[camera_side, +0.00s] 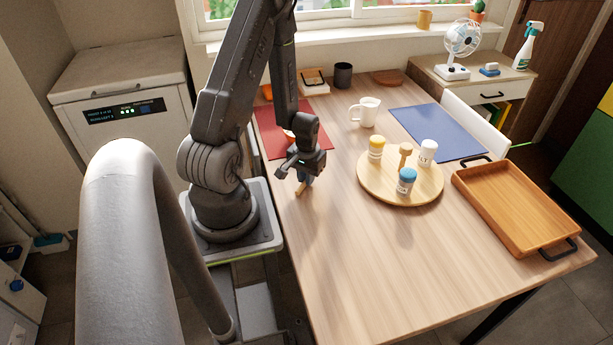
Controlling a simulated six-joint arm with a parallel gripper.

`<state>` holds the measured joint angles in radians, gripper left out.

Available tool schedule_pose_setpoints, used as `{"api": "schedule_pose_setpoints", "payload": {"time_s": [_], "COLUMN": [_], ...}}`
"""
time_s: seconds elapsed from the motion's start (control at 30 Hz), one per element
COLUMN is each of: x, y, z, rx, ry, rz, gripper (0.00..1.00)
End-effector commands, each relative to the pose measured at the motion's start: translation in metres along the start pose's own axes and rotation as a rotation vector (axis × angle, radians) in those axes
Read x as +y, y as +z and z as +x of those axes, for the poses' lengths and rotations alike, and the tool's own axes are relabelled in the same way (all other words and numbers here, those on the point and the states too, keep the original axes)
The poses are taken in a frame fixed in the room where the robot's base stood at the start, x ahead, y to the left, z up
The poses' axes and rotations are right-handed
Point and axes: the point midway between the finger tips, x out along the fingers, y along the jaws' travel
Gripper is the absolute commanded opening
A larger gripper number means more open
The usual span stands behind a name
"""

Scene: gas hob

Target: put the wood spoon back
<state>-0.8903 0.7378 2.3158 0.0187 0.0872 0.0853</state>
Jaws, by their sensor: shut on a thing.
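My gripper (302,180) is low over the left part of the wooden table (345,270), in front of the red mat. It is shut on a small tan, wood-coloured thing (300,189) that shows just below the jaws. A bit of blue also shows there. The gripper hides most of the held thing, so I cannot tell its full shape or whether it is the wood spoon. I cannot tell whether it touches the table. No other spoon can be made out.
A round wooden board (385,195) carries several small containers. A wooden tray (520,208) lies at the right. A white mug (366,112), blue mat (438,131), red mat (273,140) and dark cup (343,75) stand farther back. The front table area is clear.

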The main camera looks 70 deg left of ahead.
Motion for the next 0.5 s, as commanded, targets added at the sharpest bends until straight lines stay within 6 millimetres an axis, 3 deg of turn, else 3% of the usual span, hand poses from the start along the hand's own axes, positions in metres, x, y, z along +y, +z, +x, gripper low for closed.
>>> {"api": "schedule_pose_setpoints", "payload": {"time_s": [0.27,0.3,0.5], "x": [0.0000,0.0000,0.0000], "y": [0.0000,-0.0001,-0.0001], "z": [0.0017,0.0013,0.0011], "rx": [-0.001,0.000,0.000], "ry": [0.000,0.000,0.000], "rz": [0.001,0.001,0.001], "gripper": [0.00,0.18,0.37]}}
